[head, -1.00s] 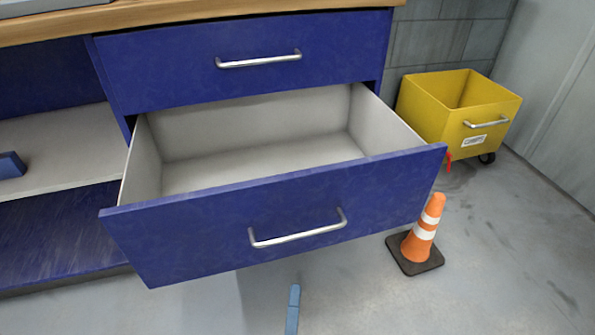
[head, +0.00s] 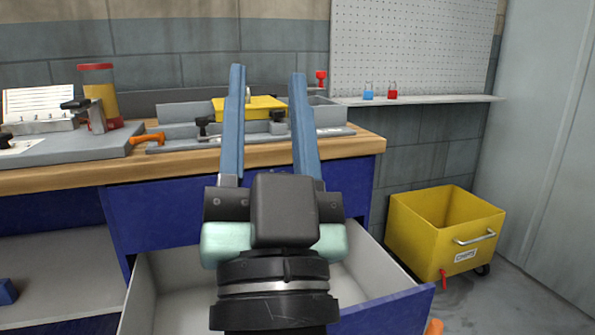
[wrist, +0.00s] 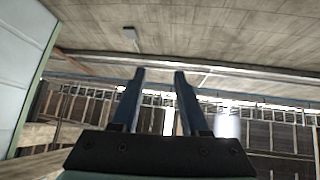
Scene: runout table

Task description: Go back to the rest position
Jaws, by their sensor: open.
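My gripper (head: 268,85) is raised in the middle of the head view, its two blue fingers pointing up and apart. It is open with nothing between the fingers. In the wrist view my gripper (wrist: 160,75) is also open and empty, against the ceiling and high walls. In the head view it stands in front of the workbench and the open blue drawer (head: 390,309), and hides part of both. The drawer's inside that shows is bare.
The wooden bench top (head: 75,180) carries a grey fixture with a yellow block (head: 250,106), an orange-handled clamp (head: 147,139) and a red-lidded jar (head: 100,95). A yellow wheeled bin (head: 440,235) stands at right.

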